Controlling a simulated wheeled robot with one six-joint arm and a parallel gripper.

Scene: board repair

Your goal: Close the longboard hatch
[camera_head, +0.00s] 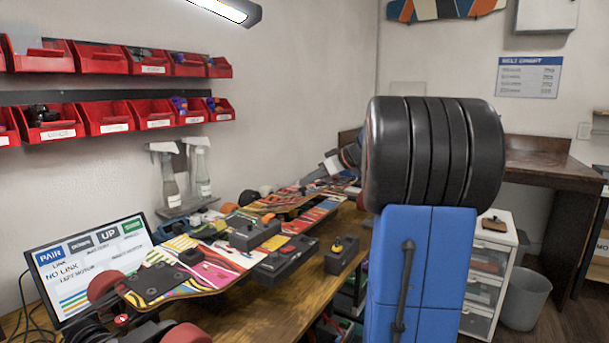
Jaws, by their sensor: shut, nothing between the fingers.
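A longboard (215,262) with a colourful striped deck lies along the workbench, its near end toward me with red wheels. A flat dark panel (155,282) sits on its near end; I cannot tell whether this is the hatch or whether it is open. Another patterned board (285,200) lies farther back on the bench. My gripper (322,171) shows small at the far end of the bench, over the far boards, and looks shut and empty. Much of my arm is hidden behind a large black ribbed part and a blue body in front, seemingly mine.
A monitor (92,264) reading "NO LINK" stands at left. Spray bottles (167,175) stand by the wall. A white drawer unit (490,262) and a grey bin (524,299) are at right.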

